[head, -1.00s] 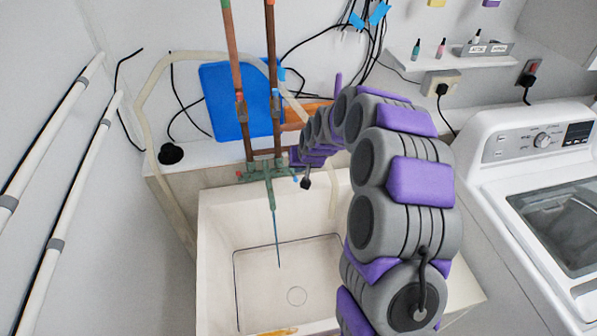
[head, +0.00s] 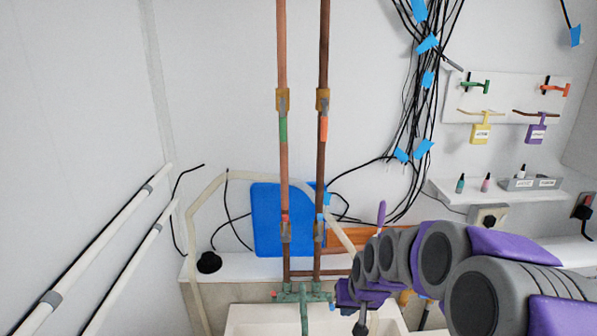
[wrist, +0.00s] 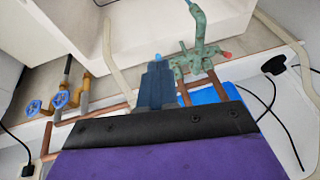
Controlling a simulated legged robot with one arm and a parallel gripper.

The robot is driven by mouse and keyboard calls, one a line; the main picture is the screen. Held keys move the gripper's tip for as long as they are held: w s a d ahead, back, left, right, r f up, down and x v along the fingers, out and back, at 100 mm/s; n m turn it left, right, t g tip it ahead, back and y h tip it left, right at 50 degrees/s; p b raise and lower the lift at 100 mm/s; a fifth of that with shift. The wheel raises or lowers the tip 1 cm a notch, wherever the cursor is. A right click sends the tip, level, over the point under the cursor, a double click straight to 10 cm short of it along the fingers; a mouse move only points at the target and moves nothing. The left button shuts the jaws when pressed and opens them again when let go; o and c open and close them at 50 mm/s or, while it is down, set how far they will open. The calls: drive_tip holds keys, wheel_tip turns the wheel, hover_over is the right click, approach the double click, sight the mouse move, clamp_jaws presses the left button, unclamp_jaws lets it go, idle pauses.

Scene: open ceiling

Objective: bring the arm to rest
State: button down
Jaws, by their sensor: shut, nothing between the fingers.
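My gripper (wrist: 157,82) shows in the wrist view as dark blue fingers, pressed together and empty, beyond a black and purple body. In the head view my grey and purple arm reaches in from the lower right. Its far end is bunched near the sink's back edge, and the fingers are hard to make out there. The green tap fitting (head: 303,294) is just left of the arm's end. In the wrist view the tap (wrist: 203,52) is right of the fingers; I cannot tell the gap between them.
A white sink (head: 255,318) lies below the tap. Copper pipes (head: 283,165) rise up the wall past a blue board (head: 265,215). Black cables (head: 412,115) hang nearby. A small shelf (head: 455,192) holds bottles. Blue-handled valves (wrist: 60,99) show in the wrist view.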

drive_tip(key=s+r+g+h+b, duration=0.1)
drive_tip(key=s+g, duration=0.4)
drive_tip(key=s, duration=3)
drive_tip(key=shift+r+n+g+h+b, duration=0.35)
drive_tip(key=shift+r+b, duration=0.25)
drive_tip(key=shift+r, duration=0.2)
